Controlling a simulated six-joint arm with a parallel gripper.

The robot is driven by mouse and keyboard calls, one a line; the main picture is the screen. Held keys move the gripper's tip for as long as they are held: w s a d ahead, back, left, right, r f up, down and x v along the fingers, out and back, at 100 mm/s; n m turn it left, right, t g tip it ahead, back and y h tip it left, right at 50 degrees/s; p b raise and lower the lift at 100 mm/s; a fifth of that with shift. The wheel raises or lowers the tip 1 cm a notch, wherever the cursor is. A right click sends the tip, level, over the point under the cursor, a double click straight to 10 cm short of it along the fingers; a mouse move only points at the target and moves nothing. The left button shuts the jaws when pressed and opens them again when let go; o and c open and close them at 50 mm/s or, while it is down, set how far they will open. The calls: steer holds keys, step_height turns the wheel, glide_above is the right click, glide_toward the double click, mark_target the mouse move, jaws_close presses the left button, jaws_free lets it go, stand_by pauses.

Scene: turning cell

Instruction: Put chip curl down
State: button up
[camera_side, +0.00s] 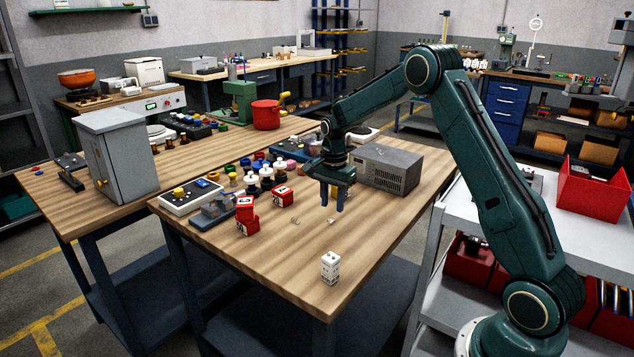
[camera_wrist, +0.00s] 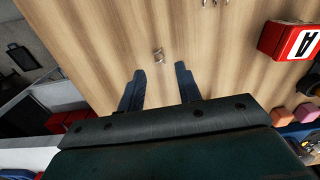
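A small metallic chip curl (camera_side: 331,221) lies on the wooden table just below my gripper (camera_side: 332,208) in the side view. It also shows in the wrist view (camera_wrist: 159,55), just beyond the fingertips and touching neither finger. My gripper is open, its two fingers (camera_wrist: 160,72) apart with nothing between them, pointing down close above the table. A second chip curl (camera_side: 295,220) lies to the left in the side view. It shows partly cut off at the top edge of the wrist view (camera_wrist: 210,3).
Red lettered blocks (camera_side: 246,214) and (camera_side: 282,195) stand left of my gripper. A small white box (camera_side: 331,268) stands near the front edge. A grey instrument (camera_side: 388,168) is behind right. Coloured pieces and a control box (camera_side: 191,196) fill the back left. The front table (camera_side: 280,260) is mostly clear.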

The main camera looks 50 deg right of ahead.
mark_target(332, 217)
step_height(332, 217, up, 10)
steer(key=shift+f, duration=0.15)
steer(key=shift+a, duration=0.1)
stand_by(0.6)
